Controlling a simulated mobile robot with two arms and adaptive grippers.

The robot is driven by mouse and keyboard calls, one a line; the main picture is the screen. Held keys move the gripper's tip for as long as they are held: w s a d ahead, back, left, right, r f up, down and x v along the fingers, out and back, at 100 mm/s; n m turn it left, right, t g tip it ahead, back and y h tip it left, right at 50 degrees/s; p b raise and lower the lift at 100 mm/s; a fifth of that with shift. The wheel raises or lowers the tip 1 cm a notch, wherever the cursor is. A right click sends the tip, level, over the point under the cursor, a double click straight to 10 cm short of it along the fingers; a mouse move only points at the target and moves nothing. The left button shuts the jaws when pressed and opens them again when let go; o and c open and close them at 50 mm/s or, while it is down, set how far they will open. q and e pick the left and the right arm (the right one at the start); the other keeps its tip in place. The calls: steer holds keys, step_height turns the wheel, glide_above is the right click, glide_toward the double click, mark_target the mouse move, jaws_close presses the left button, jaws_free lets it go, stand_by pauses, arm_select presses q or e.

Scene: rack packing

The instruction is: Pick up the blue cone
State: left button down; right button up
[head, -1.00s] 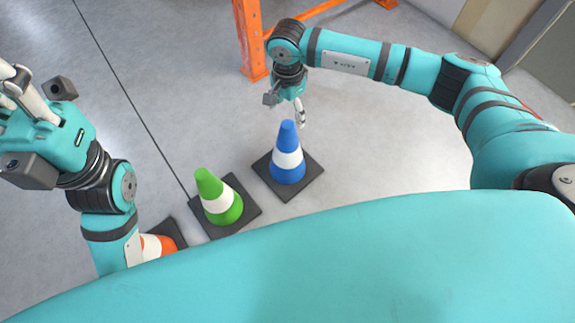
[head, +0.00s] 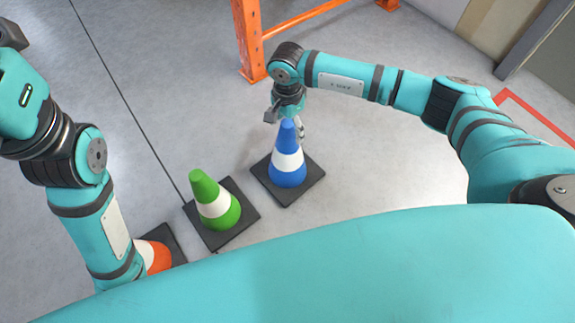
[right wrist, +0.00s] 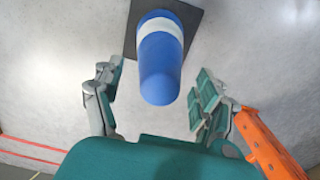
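The blue cone (head: 287,172) has a white band and stands upright on a dark square base on the floor. In the right wrist view the blue cone (right wrist: 160,68) points its tip toward the camera, with its upper part between the two fingers. My right gripper (head: 291,126) is at the cone's tip in the head view. In the right wrist view my right gripper (right wrist: 155,92) is open, its fingers apart on either side of the cone with gaps showing. My left arm is at the left of the head view; its fingers are out of frame.
A green cone (head: 213,205) stands left of the blue cone. An orange cone (head: 155,256) is farther left, partly hidden by my left arm. An orange rack frame (head: 250,40) stands behind. Grey floor is clear to the right of the blue cone.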

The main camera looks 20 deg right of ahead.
jaws_close()
steer(key=shift+r, duration=0.1)
stand_by(0.4)
